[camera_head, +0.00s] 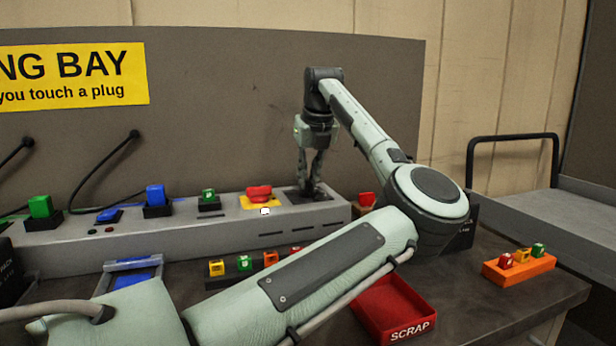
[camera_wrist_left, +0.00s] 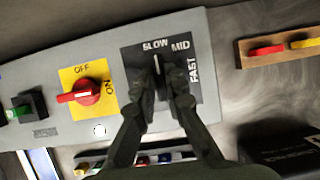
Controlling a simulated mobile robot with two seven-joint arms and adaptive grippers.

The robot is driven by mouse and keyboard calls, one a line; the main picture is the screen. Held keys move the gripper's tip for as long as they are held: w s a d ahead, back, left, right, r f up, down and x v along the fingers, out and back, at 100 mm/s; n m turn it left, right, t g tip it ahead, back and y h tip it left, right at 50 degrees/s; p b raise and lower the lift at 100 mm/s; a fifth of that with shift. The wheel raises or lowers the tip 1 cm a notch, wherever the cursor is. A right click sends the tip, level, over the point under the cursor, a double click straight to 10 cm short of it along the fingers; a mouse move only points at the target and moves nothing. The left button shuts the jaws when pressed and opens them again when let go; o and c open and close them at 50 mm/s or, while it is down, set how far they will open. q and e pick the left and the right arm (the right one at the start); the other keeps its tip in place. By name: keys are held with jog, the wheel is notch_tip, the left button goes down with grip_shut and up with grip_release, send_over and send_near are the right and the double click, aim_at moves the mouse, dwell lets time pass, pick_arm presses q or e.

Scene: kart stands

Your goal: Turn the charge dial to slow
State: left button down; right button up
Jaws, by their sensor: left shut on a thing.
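The charge dial's black plate (camera_wrist_left: 134,60) carries the labels SLOW, MID and FAST. It also shows in the head view (camera_head: 285,194) at the right end of the grey console. The dial's white pointer line (camera_wrist_left: 156,64) points at the SLOW label in the wrist view. My left gripper (camera_head: 308,188) reaches down over the plate. In the wrist view its two fingers (camera_wrist_left: 163,76) are shut on the dial from both sides and hide most of the knob. My right gripper is not in view.
A red switch (camera_wrist_left: 85,92) on a yellow OFF/ON plate sits just left of the dial. Green and blue plugs (camera_head: 155,195) stand farther left on the console. A red SCRAP bin (camera_head: 372,322) and an orange block holder (camera_head: 522,268) are on the table.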

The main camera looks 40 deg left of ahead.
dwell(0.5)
pick_arm(q)
jog(key=c, duration=1.6)
grip_release()
jog(key=v, duration=1.2)
